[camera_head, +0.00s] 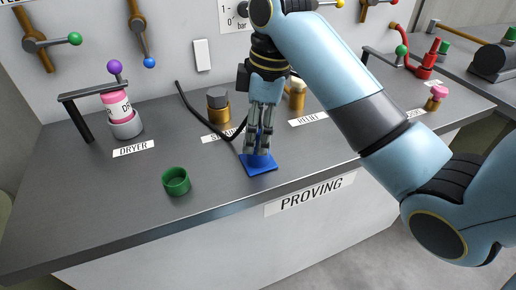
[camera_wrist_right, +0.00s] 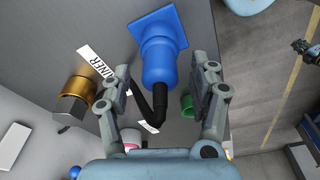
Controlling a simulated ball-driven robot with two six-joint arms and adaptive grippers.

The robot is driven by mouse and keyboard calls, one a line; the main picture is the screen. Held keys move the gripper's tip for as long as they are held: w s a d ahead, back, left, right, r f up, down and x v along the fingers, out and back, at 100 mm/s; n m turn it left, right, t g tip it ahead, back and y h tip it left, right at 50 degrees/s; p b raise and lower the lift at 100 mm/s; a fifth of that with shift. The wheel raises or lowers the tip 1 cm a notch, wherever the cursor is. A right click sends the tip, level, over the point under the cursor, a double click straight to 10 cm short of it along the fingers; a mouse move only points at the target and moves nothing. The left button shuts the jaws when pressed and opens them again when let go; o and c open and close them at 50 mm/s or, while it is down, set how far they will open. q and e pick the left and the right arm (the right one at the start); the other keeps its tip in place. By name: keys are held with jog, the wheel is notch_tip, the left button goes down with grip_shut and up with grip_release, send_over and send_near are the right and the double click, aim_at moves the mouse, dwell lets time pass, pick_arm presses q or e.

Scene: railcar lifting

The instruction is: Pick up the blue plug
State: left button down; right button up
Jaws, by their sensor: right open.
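The blue plug (camera_head: 262,164) has a square flange and a round body, and it sits on the bench top near the front edge. My right gripper (camera_head: 258,146) points down over it, with its open fingers around or just above the plug's body. In the right wrist view the plug (camera_wrist_right: 160,62) lies between the two spread fingers (camera_wrist_right: 166,78). I cannot tell whether either finger touches it.
A green cup (camera_head: 176,181) stands left of the plug. A black hose (camera_head: 205,118) runs from the back panel toward the plug. Brass fittings (camera_head: 218,108) stand behind. The dryer fitting (camera_head: 125,125) is at the left.

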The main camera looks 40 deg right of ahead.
jog(key=shift+w+a+f, duration=0.1)
jog(key=shift+a+f, duration=0.05)
jog(key=shift+f, duration=0.45)
jog(key=shift+c, duration=0.4)
grip_shut()
